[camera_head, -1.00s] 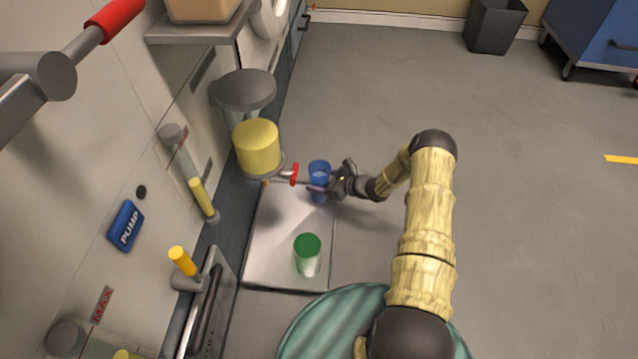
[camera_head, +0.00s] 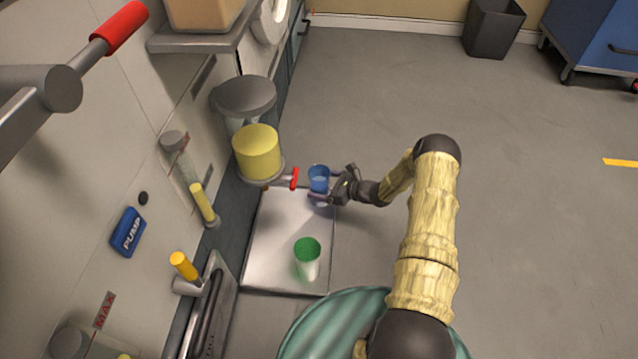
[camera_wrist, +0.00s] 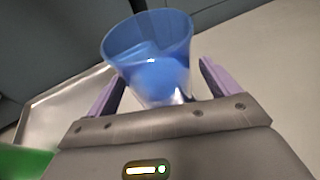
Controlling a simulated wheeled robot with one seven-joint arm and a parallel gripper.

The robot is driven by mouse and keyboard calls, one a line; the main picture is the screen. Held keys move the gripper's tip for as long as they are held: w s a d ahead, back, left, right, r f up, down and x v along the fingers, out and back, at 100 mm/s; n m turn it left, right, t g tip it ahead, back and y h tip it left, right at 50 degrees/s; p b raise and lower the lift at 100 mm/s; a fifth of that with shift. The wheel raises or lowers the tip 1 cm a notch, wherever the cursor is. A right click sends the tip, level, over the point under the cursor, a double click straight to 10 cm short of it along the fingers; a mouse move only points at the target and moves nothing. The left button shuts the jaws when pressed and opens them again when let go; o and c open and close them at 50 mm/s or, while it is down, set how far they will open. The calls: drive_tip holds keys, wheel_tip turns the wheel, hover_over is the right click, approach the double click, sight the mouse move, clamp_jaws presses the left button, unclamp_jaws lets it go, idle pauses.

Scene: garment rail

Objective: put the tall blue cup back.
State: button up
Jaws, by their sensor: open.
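The tall blue cup (camera_head: 319,174) stands upright near the far right corner of the pale tray (camera_head: 262,262) on the floor. In the wrist view the blue cup (camera_wrist: 150,62) shows its wide open rim, and its lower part is partly hidden by my gripper's body. My gripper (camera_head: 327,184) is open, with its purple fingers on either side of the cup. In the wrist view the gripper (camera_wrist: 158,88) shows visible gaps between the cup's upper part and the fingers. Whether either finger touches lower down cannot be told.
A green cup (camera_head: 307,250) stands on the tray's near part. A red-handled tap (camera_head: 293,178) below a yellow cylinder (camera_head: 257,152) juts out close to the blue cup's left. The wall panel with levers bounds the left. Open floor (camera_head: 500,200) lies to the right.

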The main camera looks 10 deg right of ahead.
drive_tip(key=p+v, duration=0.4)
drive_tip(key=v, duration=0.6)
drive_tip(key=shift+s+d+r+p, duration=0.15)
drive_tip(key=shift+s+d+p, duration=0.05)
drive_tip(key=shift+d+p, duration=0.1)
drive_tip(key=shift+a+r, duration=0.1)
drive_tip(key=s+a+r+n+g+h, duration=0.2)
drive_tip(key=s+a+r+n+g, duration=0.2)
drive_tip(key=r+n, duration=0.25)
drive_tip(key=s+a+r+n+g+h, duration=0.1)
drive_tip(key=s+a+r+n+g, duration=0.2)
drive_tip(key=r+n+g, duration=0.3)
drive_tip(key=s+a+r+n+t+h, duration=0.1)
drive_tip(key=s+r+n+h, duration=0.3)
drive_tip(key=r, duration=0.6)
drive_tip(key=s+a+r+n+t+h, duration=0.1)
drive_tip(key=s+r+n+h, duration=0.3)
drive_tip(key=s+r+n, duration=0.5)
drive_tip(key=s+r+t, duration=0.1)
drive_tip(key=s, duration=0.1)
drive_tip(key=shift+s+r+t+h, duration=0.25)
drive_tip(key=shift+s+t+h, duration=0.05)
